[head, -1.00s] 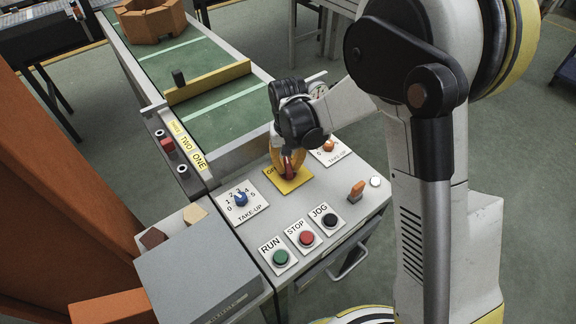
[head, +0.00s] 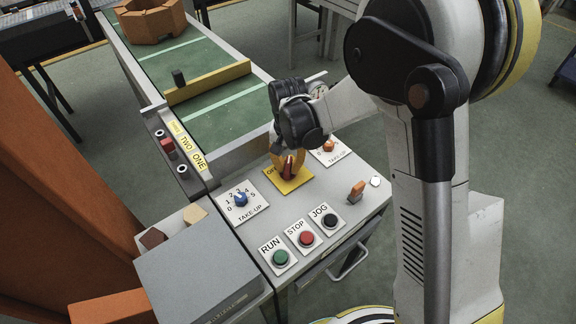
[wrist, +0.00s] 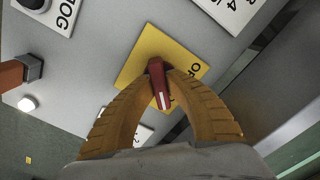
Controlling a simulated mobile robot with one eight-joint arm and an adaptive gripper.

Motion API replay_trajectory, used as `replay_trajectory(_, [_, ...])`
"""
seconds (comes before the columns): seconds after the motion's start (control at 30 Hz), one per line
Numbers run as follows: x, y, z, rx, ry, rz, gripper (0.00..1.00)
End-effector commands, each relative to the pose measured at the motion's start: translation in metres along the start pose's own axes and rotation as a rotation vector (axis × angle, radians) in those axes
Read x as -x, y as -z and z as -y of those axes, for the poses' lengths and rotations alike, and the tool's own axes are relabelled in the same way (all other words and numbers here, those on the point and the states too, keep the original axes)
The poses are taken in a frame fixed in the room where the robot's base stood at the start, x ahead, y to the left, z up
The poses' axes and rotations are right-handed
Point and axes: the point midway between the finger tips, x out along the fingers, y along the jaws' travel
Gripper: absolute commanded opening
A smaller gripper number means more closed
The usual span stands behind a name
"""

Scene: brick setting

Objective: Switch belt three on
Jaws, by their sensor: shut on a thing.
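The red switch handle (head: 288,167) stands on a yellow plate (head: 296,184) on the grey control panel. Part of a label starting "OF" shows on the plate. In the wrist view the red handle (wrist: 158,84) has a white mark and sits in the middle of the yellow plate (wrist: 140,62). My gripper (head: 287,160) is over the plate, its orange fingers closed around the handle. In the wrist view both ribbed fingers (wrist: 161,78) meet the handle from either side. The rest of the plate's lettering is hidden.
The panel also holds a blue take-up knob (head: 240,199), an orange take-up knob (head: 328,146), green RUN (head: 280,257), red STOP (head: 306,237) and black JOG (head: 330,220) buttons, and an orange lever (head: 357,189). A green belt (head: 205,85) lies behind.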

Motion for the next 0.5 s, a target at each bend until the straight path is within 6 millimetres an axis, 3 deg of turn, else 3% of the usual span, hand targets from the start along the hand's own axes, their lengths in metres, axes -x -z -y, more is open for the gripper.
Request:
replay_trajectory(0.07, [-0.0004, -0.0002, -0.0002, 0.0, 0.0, 0.0, 0.0])
replay_trajectory(0.1, [-0.0004, -0.0002, -0.0002, 0.0, 0.0, 0.0, 0.18])
replay_trajectory(0.17, [-0.0003, -0.0002, -0.0002, 0.0, 0.0, 0.0, 0.36])
replay_trajectory(0.5, [0.002, 0.0, -0.0001, 0.001, 0.0, 0.0, 0.38])
